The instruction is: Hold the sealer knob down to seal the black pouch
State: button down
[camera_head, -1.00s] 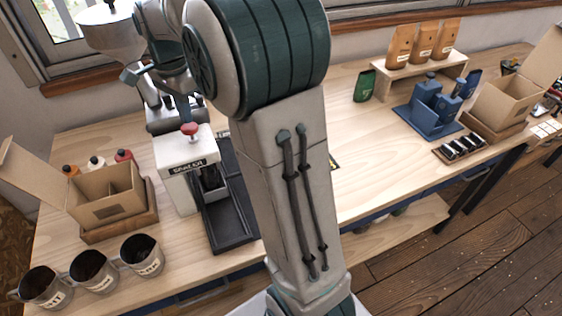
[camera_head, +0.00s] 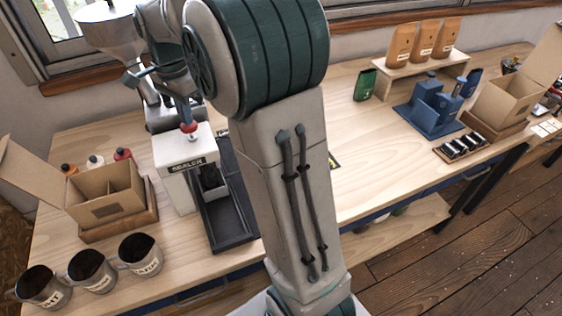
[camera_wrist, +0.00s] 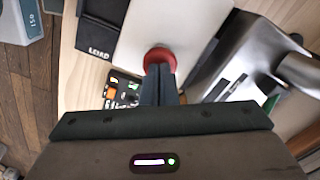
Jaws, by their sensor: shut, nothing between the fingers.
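The sealer (camera_head: 183,172) is a white block labelled SEALER, standing on the left part of the bench. Its red knob (camera_head: 188,127) is on top; it also shows in the wrist view (camera_wrist: 158,56). My gripper (camera_head: 187,119) is shut and empty, pointing down with its fingertips at the knob. In the wrist view my fingertips (camera_wrist: 159,68) overlap the knob's near edge; I cannot tell whether they press it. A dark item, perhaps the black pouch (camera_head: 211,184), stands at the sealer's right side, partly hidden by my arm.
A black tray (camera_head: 232,238) lies right of the sealer. An open cardboard box (camera_head: 105,205) and several metal cups (camera_head: 140,254) stand to the left. A metal machine (camera_wrist: 235,62) is close to the gripper. A blue fixture (camera_head: 432,112) and tan bags (camera_head: 424,42) are at right.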

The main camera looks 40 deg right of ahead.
jog(key=shift+f+b, duration=0.75)
jog(key=shift+f, duration=0.5)
jog(key=shift+r, duration=0.1)
dwell(1.1)
notch_tip(320, 180, up, 6)
jog(key=p, duration=0.5)
dwell(0.8)
